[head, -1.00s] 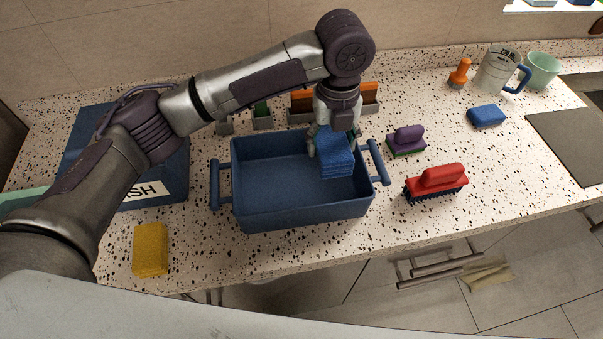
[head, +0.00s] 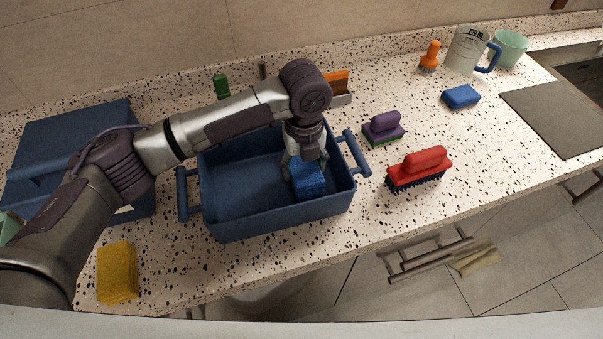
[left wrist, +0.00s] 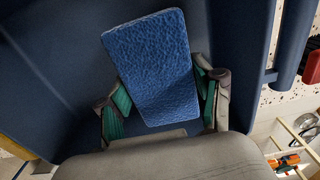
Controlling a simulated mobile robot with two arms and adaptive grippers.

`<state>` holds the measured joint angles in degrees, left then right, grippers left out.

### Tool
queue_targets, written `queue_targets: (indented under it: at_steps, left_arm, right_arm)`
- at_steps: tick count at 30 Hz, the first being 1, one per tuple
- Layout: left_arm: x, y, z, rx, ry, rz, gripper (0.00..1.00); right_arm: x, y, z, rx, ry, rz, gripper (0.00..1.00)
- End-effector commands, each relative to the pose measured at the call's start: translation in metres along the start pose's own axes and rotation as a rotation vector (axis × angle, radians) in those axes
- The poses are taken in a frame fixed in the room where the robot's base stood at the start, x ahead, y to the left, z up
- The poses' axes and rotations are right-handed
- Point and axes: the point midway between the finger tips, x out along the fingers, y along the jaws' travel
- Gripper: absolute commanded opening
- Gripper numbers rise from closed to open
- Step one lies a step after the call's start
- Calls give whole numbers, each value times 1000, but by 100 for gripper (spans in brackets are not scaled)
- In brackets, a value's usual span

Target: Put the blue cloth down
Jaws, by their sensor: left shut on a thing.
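The blue cloth (head: 308,180) is a thick folded block, held low inside the blue tub (head: 240,222) towards its right end. My left gripper (head: 305,164) is shut on it from above. In the left wrist view the cloth (left wrist: 153,65) sits between the two green-padded fingers of my left gripper (left wrist: 160,102), with the blue tub around it. I cannot tell whether the cloth touches the tub floor. My right gripper is not in view.
A red brush (head: 418,168) and a purple-handled scrubber (head: 383,127) stand right of the tub. A yellow sponge (head: 117,272) lies at the front left. A blue sponge (head: 461,96) lies farther right. A blue bin (head: 75,145) stands at the left.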

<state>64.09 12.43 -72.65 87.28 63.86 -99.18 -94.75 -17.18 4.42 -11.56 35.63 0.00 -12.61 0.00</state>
Motion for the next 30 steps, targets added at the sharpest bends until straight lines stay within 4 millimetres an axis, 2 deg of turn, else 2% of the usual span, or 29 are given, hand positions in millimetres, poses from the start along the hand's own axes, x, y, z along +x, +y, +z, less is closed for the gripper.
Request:
queue_targets:
  at_steps: [8,18,19,21,23,30]
  left_arm:
    - [34,0,0,0,0,1,31]
    - [38,0,0,1,0,0,31]
    - [38,0,0,1,0,0,69]
    - [38,0,0,1,0,0,81]
    - [38,0,0,1,0,0,91]
    - [37,0,0,1,-1,0,91]
  right_arm:
    - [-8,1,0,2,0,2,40]
    - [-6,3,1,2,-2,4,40]
    - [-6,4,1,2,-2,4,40]
    - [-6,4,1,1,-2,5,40]
    - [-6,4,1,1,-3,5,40]
    - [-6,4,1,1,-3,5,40]
